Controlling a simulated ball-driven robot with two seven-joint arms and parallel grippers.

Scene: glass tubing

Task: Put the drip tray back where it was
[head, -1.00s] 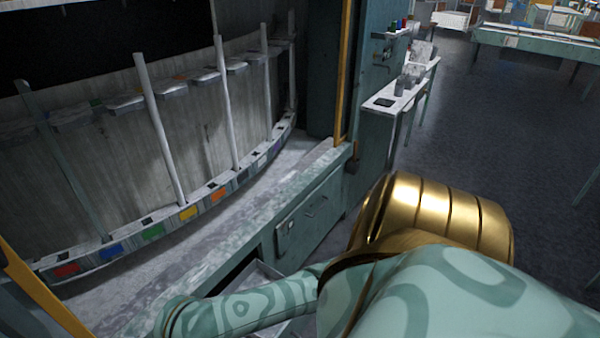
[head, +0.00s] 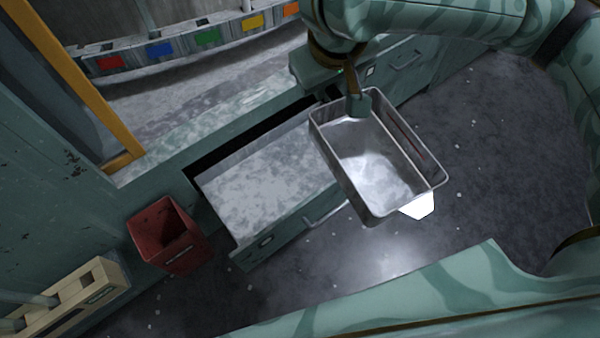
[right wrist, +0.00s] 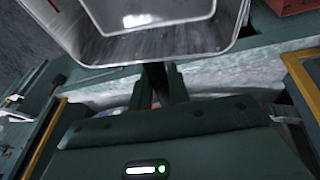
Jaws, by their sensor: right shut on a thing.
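The drip tray (head: 375,165) is a shallow, empty, rectangular metal pan in the head view. My right gripper (head: 357,103) is shut on its upper rim and holds it up in the air, at the right end of an open drawer. In the right wrist view the tray (right wrist: 165,45) fills the top, with its rim near my right gripper (right wrist: 158,82). The open drawer (head: 265,175) under the bench looks empty; the tray hides its right end. My left gripper is not in view.
A red bin (head: 168,238) stands on the floor left of the drawer. A beige rack (head: 65,300) is at the lower left. A yellow post (head: 75,75) rises at left. A closed drawer (head: 405,68) lies right of the open one. The floor in front is mostly clear.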

